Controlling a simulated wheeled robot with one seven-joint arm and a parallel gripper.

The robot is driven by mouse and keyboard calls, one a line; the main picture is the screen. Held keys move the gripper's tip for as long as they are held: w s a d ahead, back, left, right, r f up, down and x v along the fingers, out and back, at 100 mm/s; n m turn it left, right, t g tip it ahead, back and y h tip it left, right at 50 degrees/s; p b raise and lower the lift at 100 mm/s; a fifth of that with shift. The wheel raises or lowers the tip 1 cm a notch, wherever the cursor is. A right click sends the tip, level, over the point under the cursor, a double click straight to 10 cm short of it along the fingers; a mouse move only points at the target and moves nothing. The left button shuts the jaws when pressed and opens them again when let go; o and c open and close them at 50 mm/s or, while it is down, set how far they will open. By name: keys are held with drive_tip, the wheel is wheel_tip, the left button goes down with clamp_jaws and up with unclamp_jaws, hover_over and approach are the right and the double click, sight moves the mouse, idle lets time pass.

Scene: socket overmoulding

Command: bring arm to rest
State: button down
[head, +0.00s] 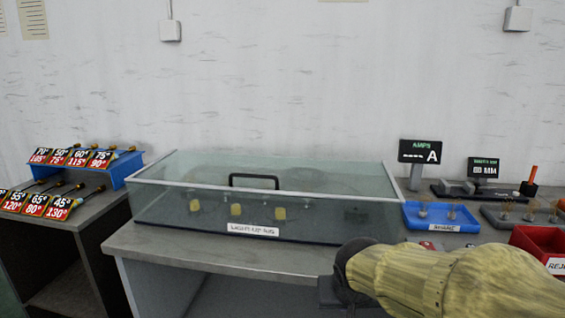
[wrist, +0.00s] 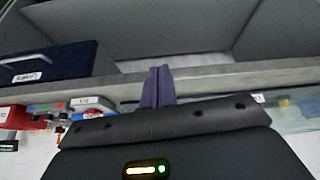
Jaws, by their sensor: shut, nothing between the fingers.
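My arm, in a tan sleeve, reaches in from the lower right of the head view, in front of the bench. The gripper's fingers are not visible in the head view. In the wrist view my gripper (wrist: 158,88) shows its two purple-grey fingers close together, shut and empty. Nothing is held, and the fingers appear in front of the bench edge.
A glass case (head: 265,200) with a black handle stands on the bench (head: 200,252). To its right are a blue tray (head: 412,222), a red bin (head: 528,240) and an AMPS display (head: 420,152).

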drive_tip(key=s+d+f+g, duration=0.35)
drive_tip(key=s+f, duration=0.45)
drive_tip(key=f, duration=0.5)
drive_tip(key=w+d+p+v, duration=0.1)
drive_tip(key=w+p+v, duration=0.2)
drive_tip(key=p+v, duration=1.2)
drive_tip(key=w+d+r+p+v, duration=0.1)
drive_tip(key=w+p+v, duration=0.2)
drive_tip(key=p+v, duration=1.2)
drive_tip(key=shift+r+y, duration=0.3)
drive_tip(key=shift+y, duration=0.1)
